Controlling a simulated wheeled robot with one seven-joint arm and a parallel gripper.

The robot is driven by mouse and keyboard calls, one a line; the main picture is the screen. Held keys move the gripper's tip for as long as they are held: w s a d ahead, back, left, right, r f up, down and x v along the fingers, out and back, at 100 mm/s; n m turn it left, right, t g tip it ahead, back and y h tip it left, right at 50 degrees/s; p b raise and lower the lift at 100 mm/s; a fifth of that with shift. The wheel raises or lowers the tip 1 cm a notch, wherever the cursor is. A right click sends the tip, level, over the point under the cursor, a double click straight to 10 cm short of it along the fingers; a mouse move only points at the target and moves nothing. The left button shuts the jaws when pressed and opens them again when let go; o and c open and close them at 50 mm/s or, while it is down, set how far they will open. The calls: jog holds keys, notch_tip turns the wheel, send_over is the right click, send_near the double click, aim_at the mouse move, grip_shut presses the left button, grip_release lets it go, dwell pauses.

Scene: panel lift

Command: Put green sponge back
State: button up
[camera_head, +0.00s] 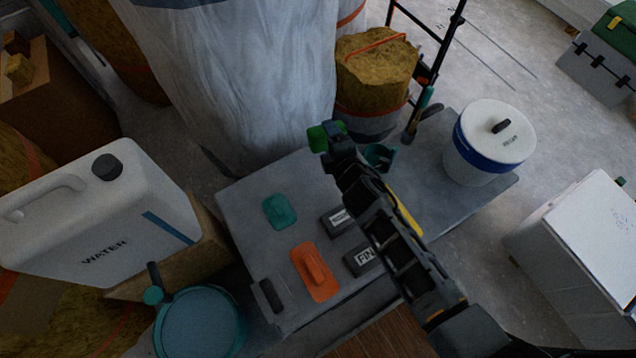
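The green sponge (317,138) shows at the tip of my gripper (335,132), near the far edge of the grey work table (240,205). Green shows to the left of the dark fingers and a little behind them. My gripper appears shut on it; the fingers hide part of it and the exact grip. The sponge looks raised against the pale wrapped bulk behind. Two dark label blocks lie on the table: one reads "FIN" (361,258), with the rest hidden by my arm, and the other (337,219) is too small to read.
A teal float (280,212) and an orange float (315,272) lie on the table's left half. A teal item (381,155) is partly behind my arm. A white bucket with a blue band (487,143) stands at the right end. A water canister (95,220) and teal bucket (200,325) are left.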

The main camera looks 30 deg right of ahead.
jog(key=shift+w+f, duration=0.1)
jog(key=shift+w+d+f+m+g+h, duration=0.1)
jog(key=shift+d+f+m+g+h, duration=0.15)
jog(key=shift+g, duration=0.25)
jog(key=shift+w+d+f+m+g+h, duration=0.1)
jog(key=shift+f+m+g+h, duration=0.2)
jog(key=shift+g, duration=0.2)
jog(key=s+d+f+m+g+b, duration=0.2)
jog(key=d+m+g, duration=0.2)
jog(key=m+g, duration=0.35)
jog(key=m+g+y, duration=0.4)
jog(key=m, duration=0.3)
send_over(319, 185)
notch_tip(319, 185, down, 5)
jog(key=shift+r, duration=0.1)
jog(key=shift+s+f+b, duration=0.1)
jog(key=shift+f+b, duration=0.3)
jog(key=shift+f, duration=1.75)
jog(key=o, duration=1.1)
jog(key=shift+c, duration=0.2)
jog(key=shift+r, duration=0.15)
